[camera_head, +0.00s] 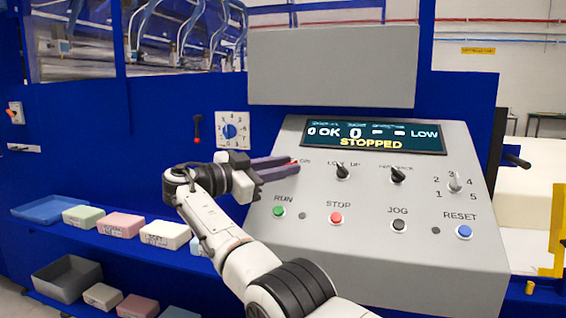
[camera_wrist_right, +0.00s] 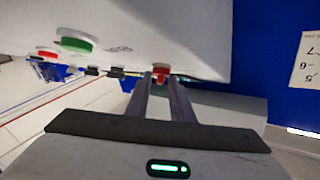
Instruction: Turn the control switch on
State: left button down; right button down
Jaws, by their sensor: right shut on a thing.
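The red control switch (camera_head: 294,162) is at the upper left of the sloped grey control panel (camera_head: 430,260), mostly hidden behind my fingers in the head view. My right gripper (camera_head: 290,166) reaches it from the left, its two long dark fingers shut on the switch. In the right wrist view the red switch (camera_wrist_right: 161,72) sits between the fingertips (camera_wrist_right: 161,80). The display (camera_head: 373,136) on the panel reads "STOPPED" in yellow. My left gripper is not in view.
Below the switch are a green RUN button (camera_head: 278,211), a red STOP button (camera_head: 336,218), a black JOG button (camera_head: 399,225) and a blue RESET button (camera_head: 464,231). Black knobs (camera_head: 342,171) stand to its right. Foam blocks (camera_head: 165,234) lie on a blue shelf at left.

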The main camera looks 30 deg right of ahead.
jog(key=shift+f, duration=0.1)
dwell(0.4)
jog(key=c, duration=1.9)
grip_release()
